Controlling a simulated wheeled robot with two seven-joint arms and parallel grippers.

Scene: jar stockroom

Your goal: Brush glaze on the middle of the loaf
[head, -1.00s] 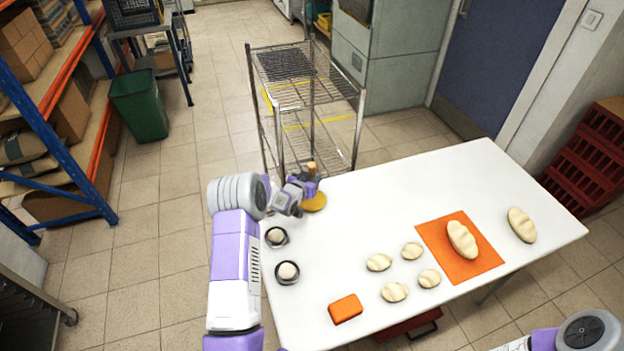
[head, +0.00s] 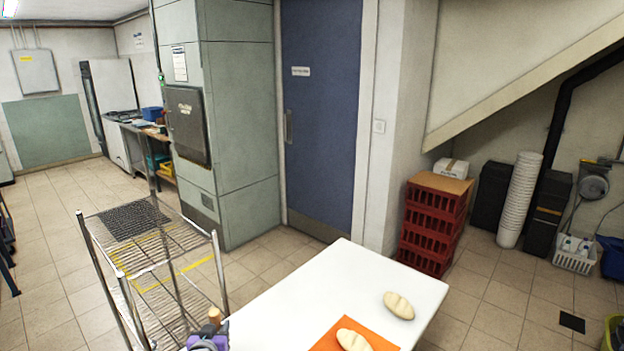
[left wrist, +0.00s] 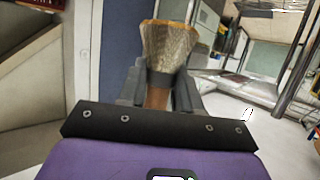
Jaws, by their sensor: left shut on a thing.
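My left gripper (head: 207,342) is at the bottom edge of the head view, only partly in frame. A pale loaf (head: 354,341) lies on an orange mat (head: 328,341), cut off by the bottom edge. A second pale loaf (head: 398,305) lies on the bare table to its right. The gripper is left of both loaves and apart from them. My right gripper is out of view.
The white table (head: 330,278) is clear at its far end. A wire rack (head: 160,275) stands close to the left gripper. Red crates (head: 432,228) are stacked beyond the table's far right. A blue door (head: 331,110) is behind the table.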

